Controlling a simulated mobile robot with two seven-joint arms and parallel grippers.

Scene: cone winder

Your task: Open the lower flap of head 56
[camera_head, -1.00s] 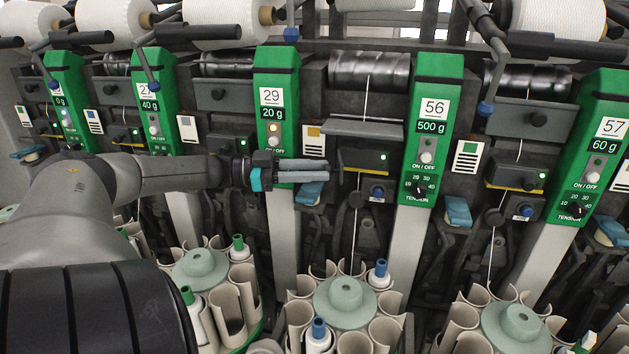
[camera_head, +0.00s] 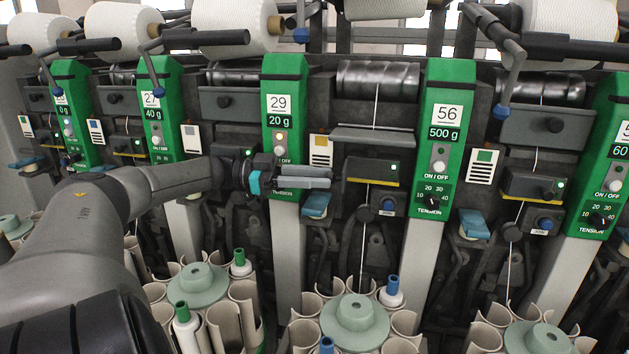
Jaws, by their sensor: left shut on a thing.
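The head 56 panel (camera_head: 448,110) is green, right of centre. Left of it, under the shiny drum, a grey plate (camera_head: 374,138) stands out nearly edge-on. Below that is the lower flap (camera_head: 373,170), a dark box-like part with a yellow lower edge and a green light. I cannot tell whether this flap is raised. My left gripper (camera_head: 318,177) reaches in from the left, pointing right, its fingertips just left of the flap in the picture. Its grey fingers are together; what they grip cannot be made out. Contact with the flap is unclear. My right gripper is out of view.
Green panels 29 (camera_head: 280,105) and 57 (camera_head: 606,150) flank this head. White yarn packages (camera_head: 235,22) and dark bars hang above. Round bobbin magazines (camera_head: 355,318) stand below. A thread runs down past the lower flap.

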